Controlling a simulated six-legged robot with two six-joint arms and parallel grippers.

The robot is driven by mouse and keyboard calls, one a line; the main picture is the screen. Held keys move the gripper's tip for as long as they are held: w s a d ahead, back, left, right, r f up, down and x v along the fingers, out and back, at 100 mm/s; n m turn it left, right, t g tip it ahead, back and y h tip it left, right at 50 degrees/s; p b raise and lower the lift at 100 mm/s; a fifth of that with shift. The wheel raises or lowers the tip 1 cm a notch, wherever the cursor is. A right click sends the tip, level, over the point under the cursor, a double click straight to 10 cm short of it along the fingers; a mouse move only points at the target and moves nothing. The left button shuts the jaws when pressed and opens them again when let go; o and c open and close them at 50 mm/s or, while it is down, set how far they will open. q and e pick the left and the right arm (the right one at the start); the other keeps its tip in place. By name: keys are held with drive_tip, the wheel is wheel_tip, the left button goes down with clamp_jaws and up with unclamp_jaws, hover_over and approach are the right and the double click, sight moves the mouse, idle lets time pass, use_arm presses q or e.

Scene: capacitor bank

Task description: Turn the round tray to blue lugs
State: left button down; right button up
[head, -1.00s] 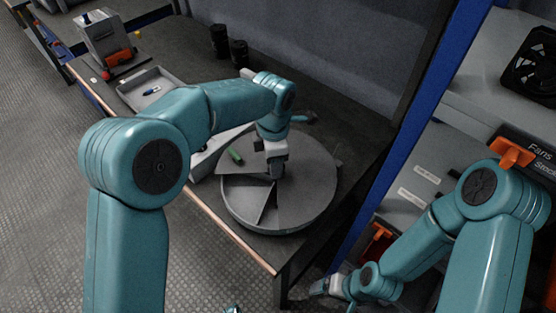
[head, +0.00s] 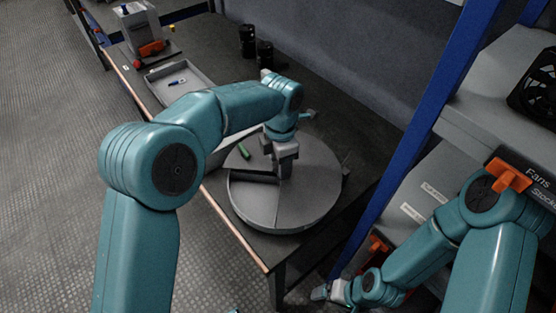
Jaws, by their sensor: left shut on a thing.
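The round grey tray (head: 310,200) lies on the dark workbench, right of centre in the head view. A dark wedge-shaped opening (head: 255,178) shows at its left side. A small green piece (head: 244,150) shows near its far left rim. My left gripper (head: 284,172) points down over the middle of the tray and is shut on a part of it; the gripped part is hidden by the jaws. I cannot make out any blue lugs. My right gripper (head: 322,293) hangs low at the bottom, beside the bench and away from the tray; its jaws are too small to read.
A shallow grey bin (head: 187,77) holding a small blue item stands on the bench behind my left arm. Two black cylinders (head: 256,48) stand at the back. A blue rack post (head: 400,155) and shelves with a black fan (head: 537,90) are on the right.

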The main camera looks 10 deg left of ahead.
idle(0.7)
use_arm(q)
drive_tip(key=c, duration=0.5)
unclamp_jaws()
drive_tip(key=shift+r, duration=0.1)
wheel_tip(320, 180, up, 7)
drive_tip(key=shift+r+p, duration=0.15)
drive_tip(key=shift+p, duration=0.3)
